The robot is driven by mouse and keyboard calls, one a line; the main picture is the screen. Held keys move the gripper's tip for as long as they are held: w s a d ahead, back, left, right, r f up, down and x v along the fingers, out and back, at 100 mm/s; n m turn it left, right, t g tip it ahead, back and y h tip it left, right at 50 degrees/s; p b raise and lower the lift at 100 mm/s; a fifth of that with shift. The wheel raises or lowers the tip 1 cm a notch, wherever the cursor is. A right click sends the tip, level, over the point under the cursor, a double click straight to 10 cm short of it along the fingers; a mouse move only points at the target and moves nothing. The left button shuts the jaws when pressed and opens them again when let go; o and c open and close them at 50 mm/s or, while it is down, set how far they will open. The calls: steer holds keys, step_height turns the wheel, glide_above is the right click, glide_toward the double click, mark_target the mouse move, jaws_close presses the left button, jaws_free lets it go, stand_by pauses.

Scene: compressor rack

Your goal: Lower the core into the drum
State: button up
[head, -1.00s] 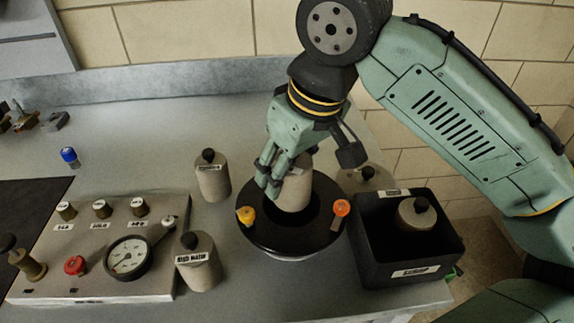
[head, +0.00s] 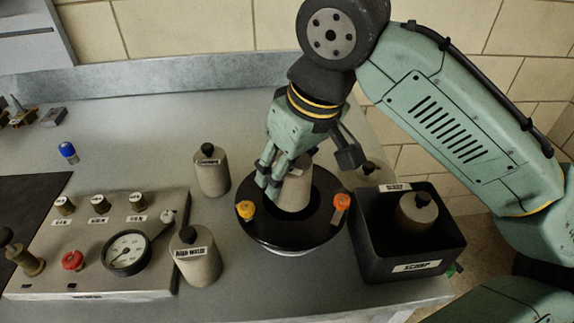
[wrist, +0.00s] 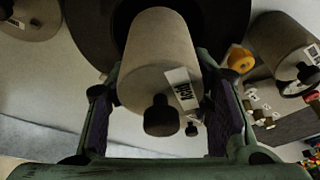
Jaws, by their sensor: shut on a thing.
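The core (head: 293,193) is a grey-beige cylinder with a black knob and a white label. It looks upright, with its lower end at the dark opening of the black-rimmed drum (head: 257,226); the rim hides how deep it sits. My gripper (head: 287,172) is shut on the core from above. In the wrist view the core (wrist: 152,65) is between the two fingers of my gripper (wrist: 163,112), and its far end overlaps the dark opening. The drum's rim carries a yellow clamp (head: 245,210) and an orange clamp (head: 341,203).
Similar cylinders stand left of the drum: one behind (head: 211,174) and one labelled "High Water" (head: 197,258). A black scrap bin (head: 410,262) holding another cylinder (head: 417,211) stands close on the right. A gauge panel (head: 95,270) lies at the left.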

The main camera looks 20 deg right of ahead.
steer(key=shift+f+b, duration=1.1)
steer(key=shift+f, duration=0.55)
steer(key=shift+r, duration=0.1)
steer(key=shift+r+p, duration=0.35)
steer(key=shift+p, duration=0.2)
steer(key=shift+f, duration=0.1)
steer(key=shift+f, duration=0.3)
steer(key=shift+r, duration=0.1)
steer(key=shift+f, duration=0.2)
steer(key=shift+r, duration=0.15)
